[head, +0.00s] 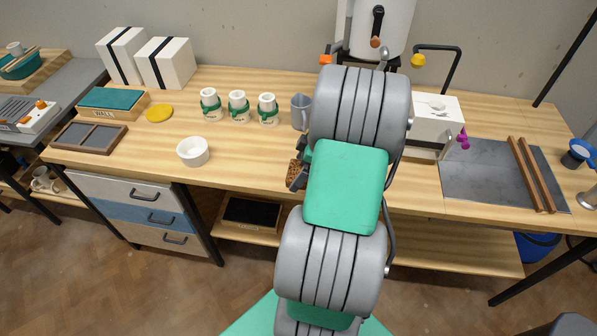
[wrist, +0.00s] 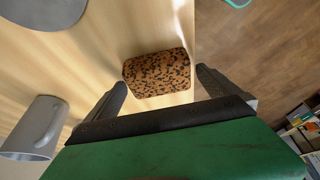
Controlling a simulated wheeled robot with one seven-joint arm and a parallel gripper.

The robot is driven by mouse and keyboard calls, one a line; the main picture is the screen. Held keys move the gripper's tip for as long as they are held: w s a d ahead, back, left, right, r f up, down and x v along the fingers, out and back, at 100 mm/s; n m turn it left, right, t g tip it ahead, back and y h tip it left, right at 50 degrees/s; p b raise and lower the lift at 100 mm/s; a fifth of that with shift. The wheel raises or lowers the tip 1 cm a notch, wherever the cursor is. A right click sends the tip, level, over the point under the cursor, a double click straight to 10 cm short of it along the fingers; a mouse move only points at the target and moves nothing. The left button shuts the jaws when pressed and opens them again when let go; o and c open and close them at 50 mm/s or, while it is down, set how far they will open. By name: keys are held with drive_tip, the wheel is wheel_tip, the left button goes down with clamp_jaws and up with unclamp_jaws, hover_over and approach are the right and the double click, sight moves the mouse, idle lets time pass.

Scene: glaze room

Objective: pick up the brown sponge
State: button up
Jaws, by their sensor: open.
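The brown sponge (wrist: 157,74) has dark speckles and lies on the wooden table, close to its front edge. In the wrist view it sits just beyond and between the two fingertips of my gripper (wrist: 162,80). The gripper is open and nothing is held. In the head view the sponge (head: 294,171) is mostly hidden behind my arm, and only a small brown part shows beside the dark gripper (head: 299,174).
A grey mug (head: 300,112) stands behind the sponge; it also shows in the wrist view (wrist: 35,128). A white bowl (head: 193,151) and several green-and-white jars (head: 238,106) stand to the left. A white box (head: 436,118) stands to the right. Bare tabletop surrounds the sponge.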

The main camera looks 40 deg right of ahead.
drive_tip(key=shift+w+f, duration=0.2)
drive_tip(key=shift+f, duration=0.3)
drive_tip(key=shift+a, duration=0.1)
drive_tip(key=shift+c, duration=0.4)
drive_tip(key=c, duration=1.1)
drive_tip(key=shift+r, duration=0.15)
drive_tip(key=shift+r, duration=0.25)
wheel_tip(320, 180, up, 3)
drive_tip(key=shift+s+f+b, duration=0.1)
drive_tip(key=shift+s+b, duration=0.05)
drive_tip(key=shift+b, duration=0.35)
drive_tip(key=s+r, duration=0.1)
drive_tip(key=s+a+r, duration=0.1)
drive_tip(key=r, duration=0.1)
drive_tip(key=s+r, duration=0.1)
drive_tip(key=shift+s+a+r, duration=0.1)
drive_tip(key=shift+a+r, duration=0.05)
drive_tip(key=shift+a, duration=0.2)
drive_tip(key=s+a+r, duration=0.1)
drive_tip(key=s, duration=0.2)
drive_tip(key=s+a+r, duration=0.2)
drive_tip(key=s+a+r+b, duration=0.1)
drive_tip(key=s+a+r, duration=0.1)
drive_tip(key=s, duration=0.1)
drive_tip(key=shift+s+a+r, duration=0.1)
drive_tip(key=shift+s, duration=0.25)
